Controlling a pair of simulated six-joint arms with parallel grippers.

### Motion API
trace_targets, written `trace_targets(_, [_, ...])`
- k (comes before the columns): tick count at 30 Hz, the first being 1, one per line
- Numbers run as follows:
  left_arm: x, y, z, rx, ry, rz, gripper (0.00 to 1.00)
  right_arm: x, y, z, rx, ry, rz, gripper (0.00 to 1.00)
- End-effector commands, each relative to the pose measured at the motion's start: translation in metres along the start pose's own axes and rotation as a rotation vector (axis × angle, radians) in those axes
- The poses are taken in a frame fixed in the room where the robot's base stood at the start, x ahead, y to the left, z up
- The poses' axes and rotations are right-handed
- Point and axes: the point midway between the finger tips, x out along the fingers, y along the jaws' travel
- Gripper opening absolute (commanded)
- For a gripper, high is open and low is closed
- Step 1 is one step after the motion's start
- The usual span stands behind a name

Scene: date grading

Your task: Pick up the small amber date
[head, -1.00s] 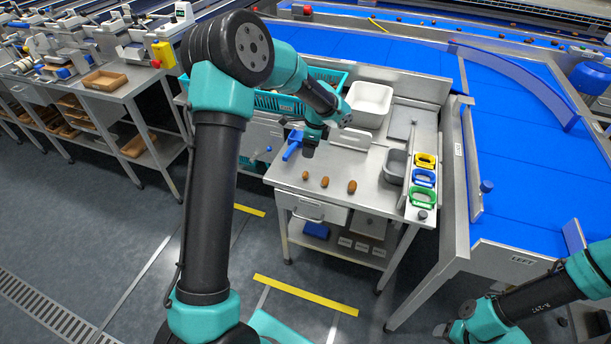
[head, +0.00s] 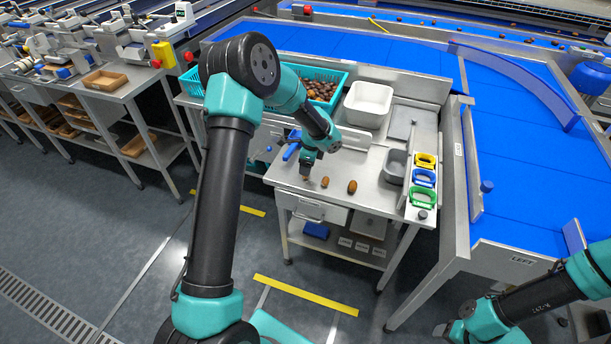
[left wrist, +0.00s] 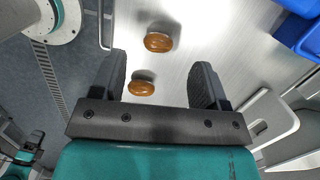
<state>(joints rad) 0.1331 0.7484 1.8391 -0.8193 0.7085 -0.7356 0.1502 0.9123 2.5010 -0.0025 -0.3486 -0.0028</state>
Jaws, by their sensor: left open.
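Three dates stood in a row on the steel table. In the head view the middle date (head: 325,182) and the right-hand date (head: 352,186) show. The leftmost, smallest one is hidden behind my left gripper (head: 306,174), which hangs low over its spot. In the left wrist view an amber-brown date (left wrist: 143,88) lies between the open fingers of my left gripper (left wrist: 160,82), nearer the left finger and not gripped. It looks like the small one. A second date (left wrist: 158,42) lies farther up, beyond the fingertips. My right arm shows at lower right in the head view; its fingers do not show.
A grey bin (head: 395,166) and yellow, blue and green holders (head: 423,179) stand at the table's right. A white tub (head: 368,103) and a teal crate (head: 343,80) of dates stand behind. A blue tool (head: 291,151) is close to my left gripper. The table's front edge is near.

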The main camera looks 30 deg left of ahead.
Motion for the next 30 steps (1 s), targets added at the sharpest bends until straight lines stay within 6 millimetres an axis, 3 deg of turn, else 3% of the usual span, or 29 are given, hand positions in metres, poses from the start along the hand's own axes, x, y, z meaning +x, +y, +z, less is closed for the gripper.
trace_targets(12, [0.047,0.002,-0.003,0.001,0.001,0.002,0.68,0.0,0.0,0.0,0.0,0.0,0.0,0.55])
trace_targets(26, [0.048,0.001,-0.003,0.0,0.001,0.001,0.68,0.0,0.0,0.0,0.0,0.0,0.0,0.55])
trace_targets(30, [0.048,0.001,-0.003,0.0,0.001,0.001,0.58,0.0,0.0,0.0,0.0,0.0,0.0,0.55])
